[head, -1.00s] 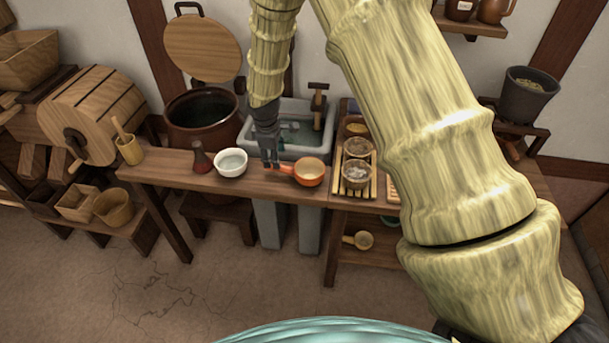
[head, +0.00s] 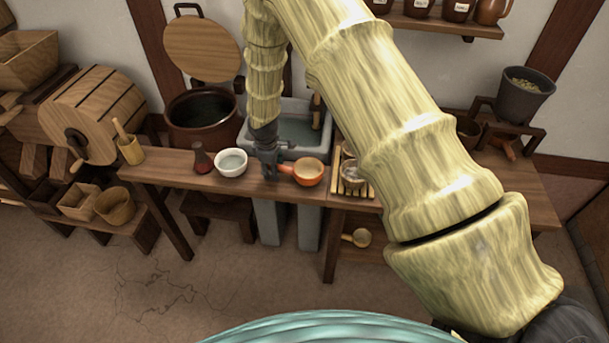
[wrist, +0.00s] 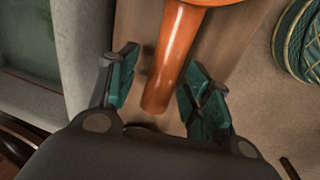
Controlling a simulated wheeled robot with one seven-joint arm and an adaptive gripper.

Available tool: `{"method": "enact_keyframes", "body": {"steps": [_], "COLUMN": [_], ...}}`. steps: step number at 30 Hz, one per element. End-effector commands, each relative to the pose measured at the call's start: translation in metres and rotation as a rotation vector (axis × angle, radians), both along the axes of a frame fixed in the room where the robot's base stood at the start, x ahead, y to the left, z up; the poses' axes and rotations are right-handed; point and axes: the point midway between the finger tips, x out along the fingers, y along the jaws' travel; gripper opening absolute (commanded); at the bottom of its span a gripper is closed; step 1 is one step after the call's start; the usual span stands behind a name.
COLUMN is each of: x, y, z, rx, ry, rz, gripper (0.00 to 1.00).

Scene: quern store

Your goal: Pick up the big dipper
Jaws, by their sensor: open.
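An orange dipper (head: 308,174) with a pale inside stands on the wooden table, in front of the sink. Its handle points left toward my gripper (head: 269,174). In the wrist view, the orange handle (wrist: 167,70) runs between the two fingers of my gripper (wrist: 160,66). The fingers are open, with gaps on both sides of the handle. The handle's end lies near the palm. The dipper's bowl is mostly outside the wrist view. A smaller wooden dipper (head: 361,238) lies on the shelf below the table.
The stone sink (head: 310,153) is behind. A slatted rack (head: 350,187) with a bowl is right of the dipper, partly hidden by my arm. The floor in front is clear.

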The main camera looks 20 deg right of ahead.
Motion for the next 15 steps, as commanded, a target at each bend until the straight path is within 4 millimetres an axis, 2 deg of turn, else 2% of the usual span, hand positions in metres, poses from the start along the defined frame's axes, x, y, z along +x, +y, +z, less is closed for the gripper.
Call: {"method": "enact_keyframes", "body": {"steps": [5,8,13,15], "x": [0.0002,0.0002,0.0001,0.0001], "y": [0.0000,0.0000,0.0000,0.0000], "z": [-0.0001,-0.0001,0.0000,0.0001], "rx": [0.000,0.000,0.000,0.000], "ry": [0.000,0.000,0.000,0.000], "rz": [0.000,0.000,0.000,0.000], "gripper": [0.49,0.35,0.04,0.00]}}
